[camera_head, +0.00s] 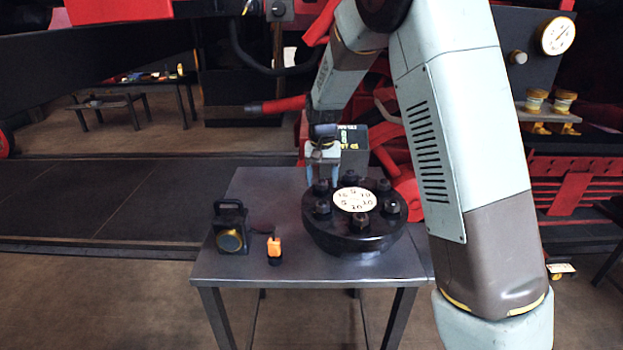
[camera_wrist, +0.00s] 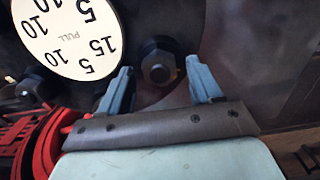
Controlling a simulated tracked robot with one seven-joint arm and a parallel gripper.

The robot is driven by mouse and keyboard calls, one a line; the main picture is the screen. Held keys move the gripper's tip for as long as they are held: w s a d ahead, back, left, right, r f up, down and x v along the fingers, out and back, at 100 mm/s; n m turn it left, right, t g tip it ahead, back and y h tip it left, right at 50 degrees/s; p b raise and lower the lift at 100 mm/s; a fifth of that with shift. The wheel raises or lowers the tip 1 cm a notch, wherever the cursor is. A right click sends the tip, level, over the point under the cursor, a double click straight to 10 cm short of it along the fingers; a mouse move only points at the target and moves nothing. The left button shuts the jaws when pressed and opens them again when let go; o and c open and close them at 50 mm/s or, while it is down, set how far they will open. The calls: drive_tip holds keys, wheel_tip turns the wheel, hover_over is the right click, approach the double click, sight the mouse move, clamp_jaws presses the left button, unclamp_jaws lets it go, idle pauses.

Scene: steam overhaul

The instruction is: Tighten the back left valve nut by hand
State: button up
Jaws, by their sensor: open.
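The black round valve cover (camera_head: 355,238) sits on the table, with several dark nuts around a cream dial (camera_head: 354,199). The back left nut (camera_head: 321,187) is at the dial's far left, partly behind or below my gripper (camera_head: 322,176). My gripper points down there with its blue fingers open. In the wrist view, a dark hex nut (camera_wrist: 159,68) shows between the two spread fingers of my gripper (camera_wrist: 160,75), with a gap on both sides. I cannot tell whether the fingertips are down around it or still above it. The dial (camera_wrist: 68,35) shows at upper left.
On the grey table (camera_head: 262,195), a black lamp (camera_head: 230,228) and a small orange-and-black item (camera_head: 274,250) stand left of the cover. A dark green box (camera_head: 355,150) stands behind it. Red machinery lies behind and right. The table's left back is clear.

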wheel_tip(320, 180, up, 14)
drive_tip(key=shift+f, duration=0.2)
idle(0.5)
drive_tip(key=s+d+r+t, duration=0.1)
drive_tip(key=s+d+r, duration=0.5)
drive_tip(key=s+d, duration=0.15)
drive_tip(key=s+d+t, duration=0.2)
drive_tip(key=s+d, duration=0.3)
drive_tip(key=s, duration=0.8)
drive_tip(key=s+d+t, duration=0.2)
drive_tip(key=s+d, duration=0.3)
drive_tip(key=s, duration=0.9)
drive_tip(key=shift+d+r+n+t, duration=0.2)
drive_tip(key=shift+r+n+t, duration=0.1)
drive_tip(key=shift+r, duration=0.15)
